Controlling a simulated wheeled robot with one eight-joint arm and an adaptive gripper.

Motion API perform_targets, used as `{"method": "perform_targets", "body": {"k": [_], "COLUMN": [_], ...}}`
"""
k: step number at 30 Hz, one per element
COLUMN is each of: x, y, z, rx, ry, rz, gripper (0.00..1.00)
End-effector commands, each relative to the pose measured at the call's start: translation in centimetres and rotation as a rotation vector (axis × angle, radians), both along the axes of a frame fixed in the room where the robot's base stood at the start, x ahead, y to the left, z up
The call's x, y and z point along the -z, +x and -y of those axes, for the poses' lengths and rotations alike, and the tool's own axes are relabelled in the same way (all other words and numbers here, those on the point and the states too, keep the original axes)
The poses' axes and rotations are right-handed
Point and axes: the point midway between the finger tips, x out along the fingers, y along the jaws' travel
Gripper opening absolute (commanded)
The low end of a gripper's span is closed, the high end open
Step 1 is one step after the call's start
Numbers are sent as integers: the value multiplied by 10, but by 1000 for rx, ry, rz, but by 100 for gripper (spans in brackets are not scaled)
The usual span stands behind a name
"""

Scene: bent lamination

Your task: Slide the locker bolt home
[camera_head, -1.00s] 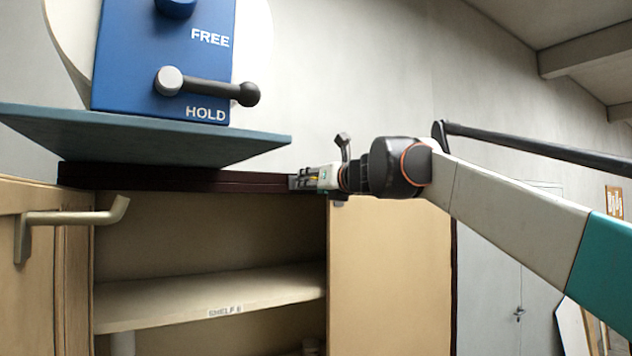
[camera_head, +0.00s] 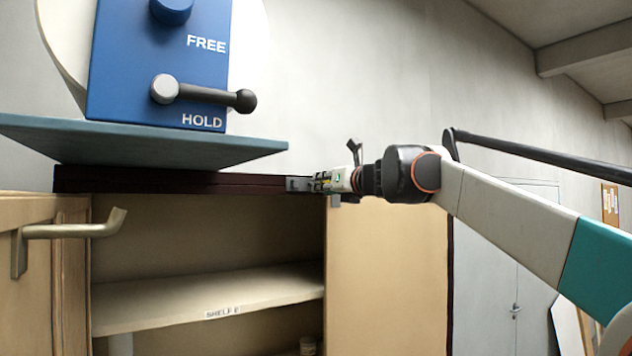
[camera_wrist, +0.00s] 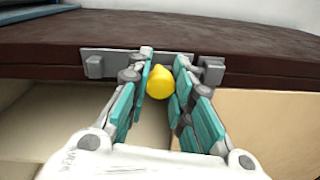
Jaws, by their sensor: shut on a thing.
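The locker's bolt shows as a grey metal plate with end blocks (camera_wrist: 95,67) on the dark top rail; part of this plate also shows in the head view (camera_head: 297,184). A yellow knob (camera_wrist: 160,82) stands out in front of the plate. My gripper (camera_wrist: 163,66) has its teal-padded fingers closed on either side of the knob. In the head view my gripper (camera_head: 325,182) reaches in from the right at the rail's right end. The fingers hide part of the plate and bolt, so the bolt's exact position cannot be told.
The dark rail (camera_head: 170,181) runs above an open locker with a shelf (camera_head: 250,296). A tan panel (camera_head: 385,270) stands right, below my arm. A door with a bent handle (camera_head: 75,230) is at left. A blue box with a HOLD/FREE lever (camera_head: 205,95) stands on a slab above.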

Motion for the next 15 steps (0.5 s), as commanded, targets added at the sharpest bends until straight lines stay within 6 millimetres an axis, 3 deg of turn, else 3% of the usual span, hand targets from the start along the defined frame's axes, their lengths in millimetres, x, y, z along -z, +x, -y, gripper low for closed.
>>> {"method": "perform_targets", "body": {"k": [6, 7, 9, 15], "x": [-2, -2, -1, -1], "y": [1, 1, 1, 1], "z": [3, 3, 3, 2], "rx": [8, 8, 8, 7], "ry": [3, 3, 3, 3], "rz": [0, 0, 0, -1], "gripper": [0, 27, 43, 43]}}
